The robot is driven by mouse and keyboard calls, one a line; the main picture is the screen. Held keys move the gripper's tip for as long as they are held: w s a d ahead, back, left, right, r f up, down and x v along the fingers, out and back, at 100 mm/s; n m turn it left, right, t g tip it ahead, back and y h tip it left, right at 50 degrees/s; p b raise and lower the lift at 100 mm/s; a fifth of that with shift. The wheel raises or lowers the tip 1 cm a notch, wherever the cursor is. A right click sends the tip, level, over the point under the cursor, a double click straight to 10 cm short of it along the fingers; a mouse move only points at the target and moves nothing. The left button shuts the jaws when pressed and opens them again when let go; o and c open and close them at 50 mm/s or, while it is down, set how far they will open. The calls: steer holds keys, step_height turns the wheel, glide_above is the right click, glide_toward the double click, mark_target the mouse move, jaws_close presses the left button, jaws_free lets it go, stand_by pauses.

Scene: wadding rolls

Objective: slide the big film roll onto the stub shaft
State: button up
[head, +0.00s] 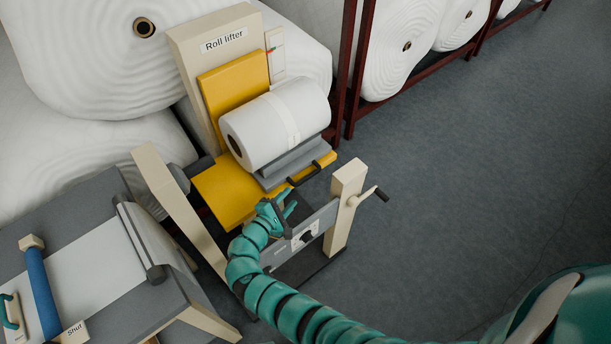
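The big white film roll (282,122) lies on its side on a grey cradle (297,166) on the yellow platform of the roll lifter. Its dark core hole (235,146) faces lower left. A short dark grey cylinder (199,167), which looks like the stub shaft, sticks out from a cream post (168,195) left of the roll, apart from it. My gripper (289,201) is below the cradle, near its dark handle (304,175). Its teal fingers look spread, with nothing clearly held. A dark bar beside the fingers partly blends with the gripper.
The roll lifter's cream back (185,55) stands behind the roll. A second cream post (346,190) with a crank handle stands right of my gripper. A grey table (75,205) is at left. Large rolls and a dark red rack (355,75) stand behind. The floor at right is clear.

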mark_target(306, 178)
steer(key=x, duration=0.7)
steer(key=shift+a+r+p, duration=0.1)
steer(key=shift+r+p, duration=0.05)
steer(key=shift+p, duration=0.2)
steer(key=shift+b+x, duration=0.5)
steer(key=shift+x, duration=1.65)
steer(key=shift+s, duration=0.1)
jaws_close()
